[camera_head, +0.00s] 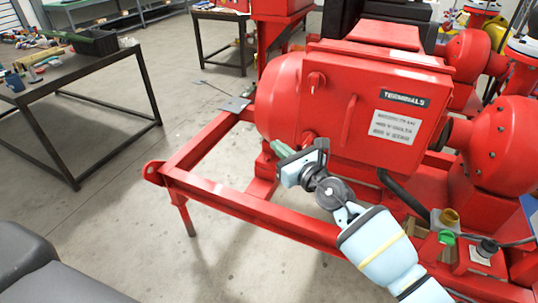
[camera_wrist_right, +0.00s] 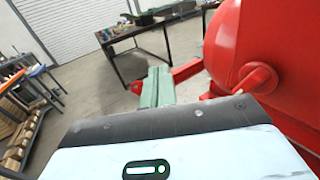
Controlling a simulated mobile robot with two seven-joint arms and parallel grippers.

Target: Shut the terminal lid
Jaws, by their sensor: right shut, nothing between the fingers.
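The red terminal box with its lid (camera_head: 372,110) is on the side of the red motor. The lid bears a black "TERMINALS" plate (camera_head: 405,100), a white label (camera_head: 394,129) and an upright bar handle (camera_head: 349,119). It lies over the front of the box; I cannot tell whether it is fully seated. My right gripper (camera_head: 279,149) is below and left of the lid, in front of the motor's rounded end, apart from the lid. Its green fingers are together and empty, as in the right wrist view (camera_wrist_right: 157,88). My left gripper is not in view.
A red skid frame (camera_head: 250,208) runs below the gripper. A dark-legged table (camera_head: 75,75) with tools and a black bin stands at the left. A green cap (camera_head: 446,237) and a yellow cap (camera_head: 449,216) are at lower right. Grey floor between table and skid is clear.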

